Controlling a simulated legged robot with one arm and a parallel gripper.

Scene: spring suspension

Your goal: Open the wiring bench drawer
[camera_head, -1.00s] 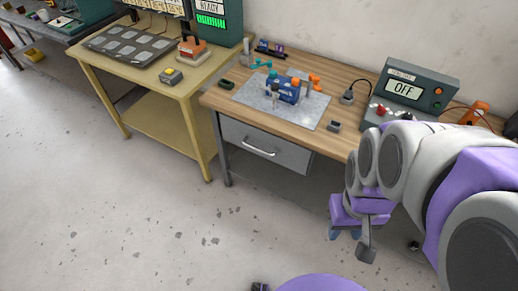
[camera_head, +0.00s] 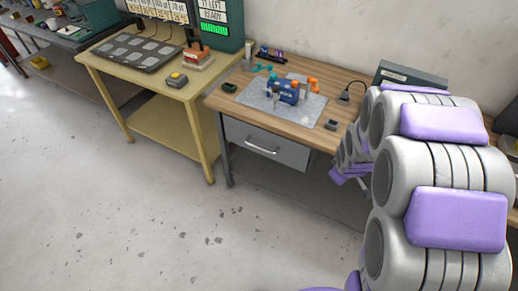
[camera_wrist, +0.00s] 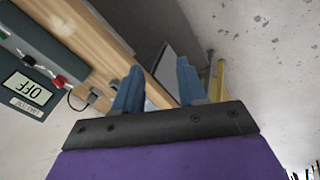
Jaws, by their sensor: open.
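The wiring bench (camera_head: 225,101) has a wooden top and a grey drawer (camera_head: 290,153) under its front edge. The drawer looks shut, and its pale bar handle (camera_head: 262,150) faces the open floor. In the head view my gripper is mostly hidden behind my arm, right of the drawer. In the wrist view my gripper (camera_wrist: 157,80) has its two blue fingers apart with nothing held between them. Part of a grey panel, probably the drawer front, shows beyond the fingers. I cannot make out the handle there.
A grey mat with a blue device (camera_head: 288,91) lies on the bench. A yellow table (camera_head: 150,82) stands to the left. A meter box reading OFF (camera_wrist: 27,88) shows in the wrist view. The floor (camera_head: 120,220) in front is clear.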

